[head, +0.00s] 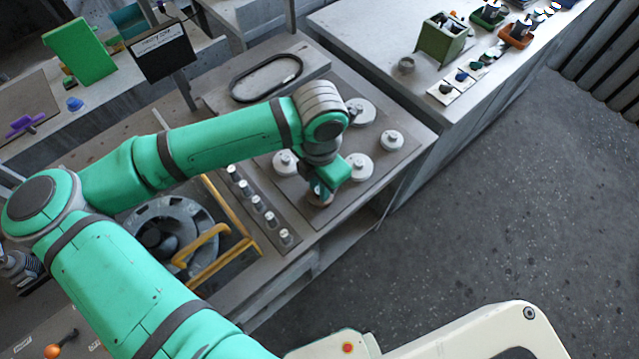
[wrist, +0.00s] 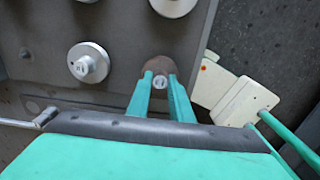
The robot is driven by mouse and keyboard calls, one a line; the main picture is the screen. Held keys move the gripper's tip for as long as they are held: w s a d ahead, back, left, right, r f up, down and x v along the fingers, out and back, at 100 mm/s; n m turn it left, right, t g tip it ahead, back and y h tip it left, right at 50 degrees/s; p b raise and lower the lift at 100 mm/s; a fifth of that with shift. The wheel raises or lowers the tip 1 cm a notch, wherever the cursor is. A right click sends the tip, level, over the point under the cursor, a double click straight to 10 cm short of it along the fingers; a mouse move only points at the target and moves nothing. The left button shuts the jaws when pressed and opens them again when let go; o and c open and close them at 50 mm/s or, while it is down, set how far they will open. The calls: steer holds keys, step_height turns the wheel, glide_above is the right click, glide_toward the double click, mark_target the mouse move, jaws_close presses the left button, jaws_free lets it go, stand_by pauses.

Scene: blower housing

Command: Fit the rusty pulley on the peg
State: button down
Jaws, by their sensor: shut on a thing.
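The rusty pulley (head: 318,200) is a brown disc under my gripper (head: 322,188), near the front corner of the dark mat. In the wrist view the pulley (wrist: 160,66) shows beyond the fingertips, with a small pale hub between them. My gripper (wrist: 160,80) is shut on that hub. I cannot tell whether the pulley touches the mat. Several short pale pegs (head: 257,203) stand in a row on the bench to the left of the gripper. Which one is the task's peg is not clear.
Several pale pulleys (head: 359,166) stand on the mat around the gripper; one is close by in the wrist view (wrist: 88,65). The blower housing (head: 170,230) with a yellow frame lies left, partly behind my arm. A black belt loop (head: 266,77) lies at the back.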

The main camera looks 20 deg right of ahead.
steer(key=shift+f, duration=0.5)
stand_by(0.4)
steer(key=c, duration=1.5)
jaws_free()
steer(key=shift+r, duration=0.1)
steer(key=shift+r, duration=3.65)
